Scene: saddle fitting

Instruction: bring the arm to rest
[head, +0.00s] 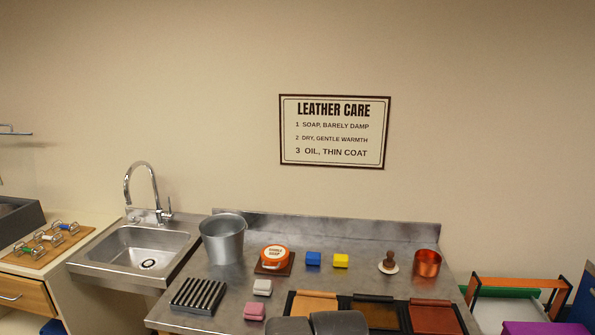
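My gripper's fingers do not show in the head view. Two dark grey rounded shapes at the bottom edge, in front of the steel table (228,284), look like parts of my own arm. They cover part of the table's front. Whether the gripper holds anything cannot be seen.
On the table stand a metal bucket (222,243), a soap tin (274,254), blue (313,259) and yellow (341,261) blocks, a copper cup (427,264), a black rack (197,295), and white (262,287) and pink (254,311) blocks. A sink (143,250) is left.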

